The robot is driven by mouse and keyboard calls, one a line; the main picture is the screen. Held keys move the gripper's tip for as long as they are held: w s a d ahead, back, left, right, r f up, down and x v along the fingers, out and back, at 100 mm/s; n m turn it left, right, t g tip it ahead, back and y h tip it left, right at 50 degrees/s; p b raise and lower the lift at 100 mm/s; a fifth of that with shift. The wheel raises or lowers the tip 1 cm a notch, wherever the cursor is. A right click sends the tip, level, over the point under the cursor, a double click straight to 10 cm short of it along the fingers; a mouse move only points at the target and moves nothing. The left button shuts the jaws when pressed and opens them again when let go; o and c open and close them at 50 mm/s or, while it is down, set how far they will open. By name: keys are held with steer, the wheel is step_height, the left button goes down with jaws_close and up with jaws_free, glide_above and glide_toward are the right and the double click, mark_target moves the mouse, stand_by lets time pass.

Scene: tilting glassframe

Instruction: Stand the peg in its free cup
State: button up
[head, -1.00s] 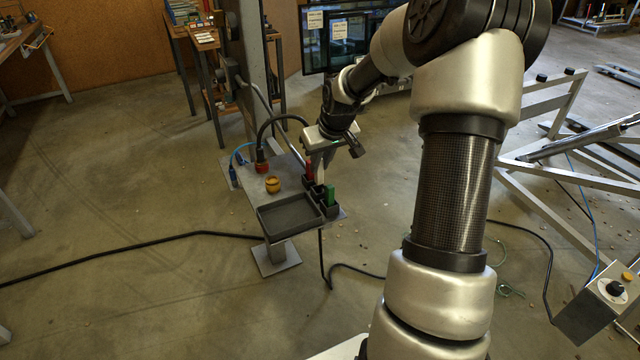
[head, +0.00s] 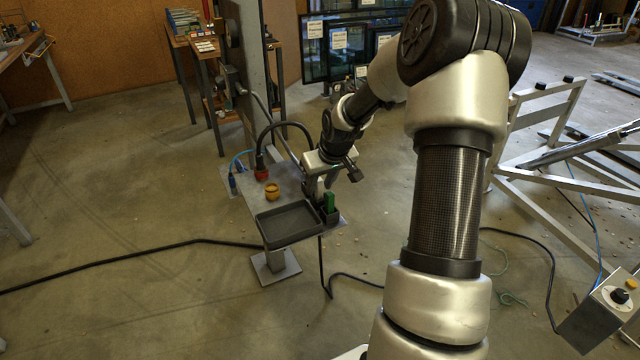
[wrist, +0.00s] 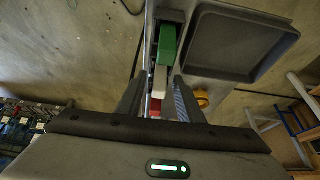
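The green peg (head: 329,202) stands upright in a dark cup at the tray's right end, and also shows in the wrist view (wrist: 167,44). Behind it in the wrist view are a white peg (wrist: 160,79) and a red peg (wrist: 155,106), in line with it. My gripper (wrist: 160,82) is low over this row, with its fingers apart on either side of the white peg. A narrow gap seems to show on each side of that peg. The cups' insides are hidden.
The empty dark tray (head: 290,222) sits on the small metal stand beside the cups. A yellow round part (head: 272,191) and a red-based fitting (head: 261,173) with a hose stand behind it. A post (head: 250,70) rises behind the stand.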

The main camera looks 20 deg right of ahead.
steer(key=shift+r, duration=0.25)
steer(key=p+v, duration=0.3)
steer(key=v, duration=0.9)
steer(key=shift+f, duration=0.1)
